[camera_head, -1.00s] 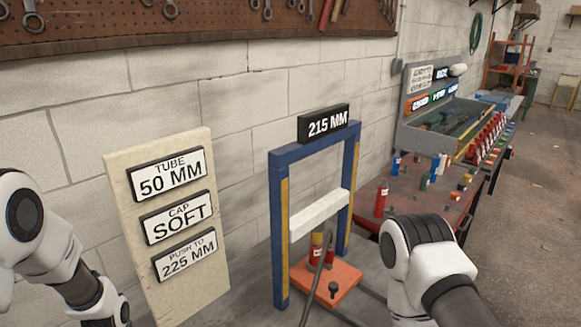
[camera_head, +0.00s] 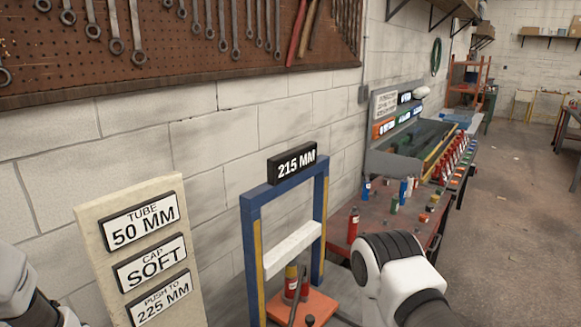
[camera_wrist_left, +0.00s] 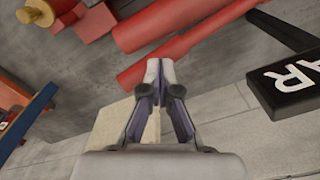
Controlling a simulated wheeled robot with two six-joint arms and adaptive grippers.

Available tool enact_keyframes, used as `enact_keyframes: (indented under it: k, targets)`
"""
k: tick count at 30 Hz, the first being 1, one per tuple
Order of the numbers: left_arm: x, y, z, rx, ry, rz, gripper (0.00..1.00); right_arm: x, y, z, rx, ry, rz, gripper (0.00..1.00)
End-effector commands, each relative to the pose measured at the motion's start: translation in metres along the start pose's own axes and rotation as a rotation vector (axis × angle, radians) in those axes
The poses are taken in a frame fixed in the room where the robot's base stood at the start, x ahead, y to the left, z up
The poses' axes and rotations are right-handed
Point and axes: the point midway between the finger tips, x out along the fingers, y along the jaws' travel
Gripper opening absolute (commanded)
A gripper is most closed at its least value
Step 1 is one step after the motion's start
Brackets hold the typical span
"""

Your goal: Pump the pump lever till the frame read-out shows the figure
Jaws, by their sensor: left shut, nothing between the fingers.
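The blue press frame (camera_head: 251,255) carries a black read-out (camera_head: 291,163) showing 215 MM. A white crossbar (camera_head: 292,250) spans it above small red and yellow parts (camera_head: 304,283) on an orange base (camera_head: 322,306). A thin dark rod, seemingly the pump lever (camera_head: 293,312), rises at the frame's front and is cut off below. The board's lowest sign (camera_head: 160,298) reads PUSH TO 225 MM. My left gripper (camera_wrist_left: 160,72) is shut and empty in the left wrist view, apart from the red bars (camera_wrist_left: 185,42). My right arm shows, but its gripper is out of view.
The sign board (camera_head: 95,235) stands left of the frame, with other signs TUBE 50 MM and CAP SOFT. A red bench (camera_head: 375,228) with small bottles stands right of the frame. In the left wrist view a black sign (camera_wrist_left: 288,72) is close at the right.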

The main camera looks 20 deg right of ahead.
Motion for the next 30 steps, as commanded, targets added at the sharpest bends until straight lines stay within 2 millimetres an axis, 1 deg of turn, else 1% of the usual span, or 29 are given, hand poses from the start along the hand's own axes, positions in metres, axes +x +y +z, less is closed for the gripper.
enact_keyframes:
  k: [15,30]
  targets:
    - [0.003,0.000,0.000,0.000,-0.001,0.000,0.00,0.002,0.000,0.000,0.000,0.000,0.000,0.00]
    - [0.058,0.000,0.001,0.000,-0.003,0.000,0.00,0.036,0.000,0.000,0.000,0.000,0.000,0.00]
